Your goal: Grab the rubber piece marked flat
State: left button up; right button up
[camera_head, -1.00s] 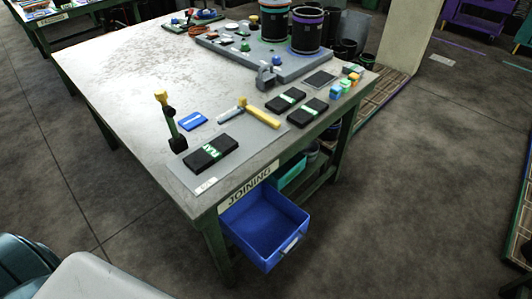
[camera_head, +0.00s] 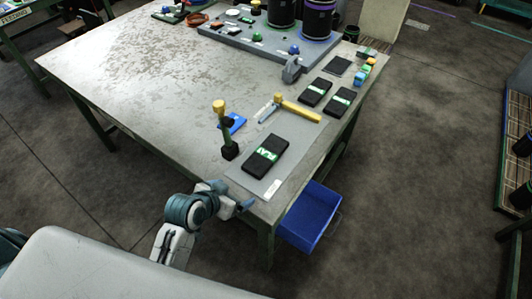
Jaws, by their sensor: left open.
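The rubber piece marked flat (camera_head: 260,164) is a black block with a green label reading "FLAT". It lies on a grey mat (camera_head: 245,183) near the table's front corner. My left gripper (camera_head: 247,206) is at the table's front edge, below and to the left of the piece in the picture, apart from it and empty. Its fingers are small in the picture. Two other black pieces with green labels, one (camera_head: 316,92) and another (camera_head: 340,101), lie farther back on the right. My right gripper is not in view.
A yellow-topped upright tool (camera_head: 220,113) and a blue item (camera_head: 236,122) stand just behind the piece. A yellow-handled hammer (camera_head: 298,108) lies behind it. A blue open drawer (camera_head: 312,215) hangs below the table's edge. The table's left part is clear.

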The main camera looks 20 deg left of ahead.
pick_arm(q)
jog(key=t+h, duration=0.1)
jog(key=t, duration=0.1)
send_near(265, 155)
jog(key=shift+w+d+f+m+p, duration=0.15)
jog(key=shift+w+d+f+p, duration=0.2)
jog(key=shift+w+f, duration=0.25)
jog(key=shift+w+d+f+m+p, duration=0.2)
jog(key=shift+w+d+f, duration=0.2)
jog(key=shift+w+f, duration=0.3)
jog(key=shift+w, duration=0.1)
jog(key=shift+w+d+p, duration=0.1)
jog(key=shift+w+p, duration=0.35)
jog(key=shift+w, duration=0.15)
jog(key=p+x, duration=0.1)
jog(key=x, duration=0.2)
jog(key=shift+w, duration=0.25)
jog(key=shift+w+f, duration=0.3)
